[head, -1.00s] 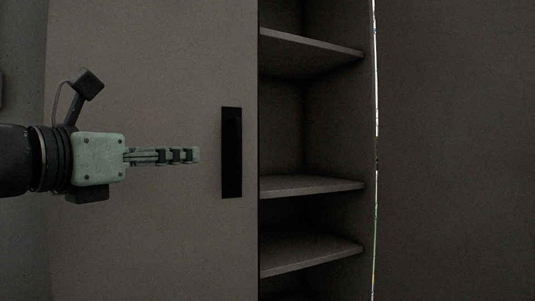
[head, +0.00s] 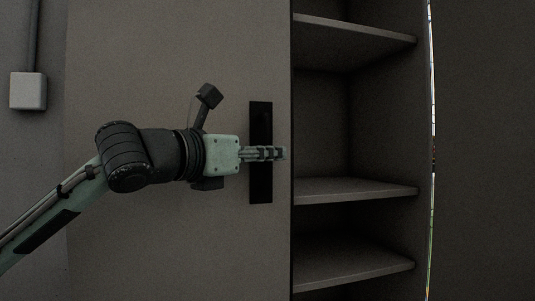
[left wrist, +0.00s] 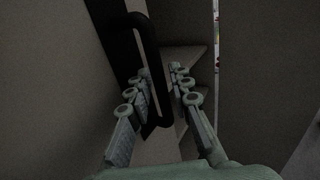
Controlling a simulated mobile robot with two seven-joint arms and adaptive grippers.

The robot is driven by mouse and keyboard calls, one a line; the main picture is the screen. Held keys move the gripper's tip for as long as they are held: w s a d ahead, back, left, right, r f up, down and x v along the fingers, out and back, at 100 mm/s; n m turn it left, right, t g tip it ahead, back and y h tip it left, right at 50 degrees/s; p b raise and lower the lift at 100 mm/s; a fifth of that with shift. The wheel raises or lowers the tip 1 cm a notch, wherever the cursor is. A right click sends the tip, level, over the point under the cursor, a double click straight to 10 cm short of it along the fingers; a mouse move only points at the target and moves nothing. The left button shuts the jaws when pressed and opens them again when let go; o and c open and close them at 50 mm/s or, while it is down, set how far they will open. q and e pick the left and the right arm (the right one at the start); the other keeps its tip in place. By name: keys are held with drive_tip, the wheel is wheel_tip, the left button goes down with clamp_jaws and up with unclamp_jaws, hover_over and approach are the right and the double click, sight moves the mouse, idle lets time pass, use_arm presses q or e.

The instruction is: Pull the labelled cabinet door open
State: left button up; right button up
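The grey cabinet door (head: 170,70) fills the left and middle of the head view, with a black upright handle (head: 260,120) near its right edge. No label shows on it. My left gripper (head: 281,153) reaches across the handle from the left. In the left wrist view the gripper (left wrist: 160,70) is open, its two fingers apart. The black handle bar (left wrist: 152,50) runs between them, nearer the left finger, with a gap to the right finger. Whether the left finger touches the bar I cannot tell. My right gripper is not in view.
Open shelves (head: 355,189) stand right of the door's edge, with nothing seen on them. A dark plain panel (head: 485,150) lies farther right, past a thin bright gap. A pale box (head: 28,91) is on the wall at far left.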

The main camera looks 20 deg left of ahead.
use_arm(q)
drive_tip(key=shift+w, duration=0.15)
drive_tip(key=shift+c, duration=0.6)
clamp_jaws()
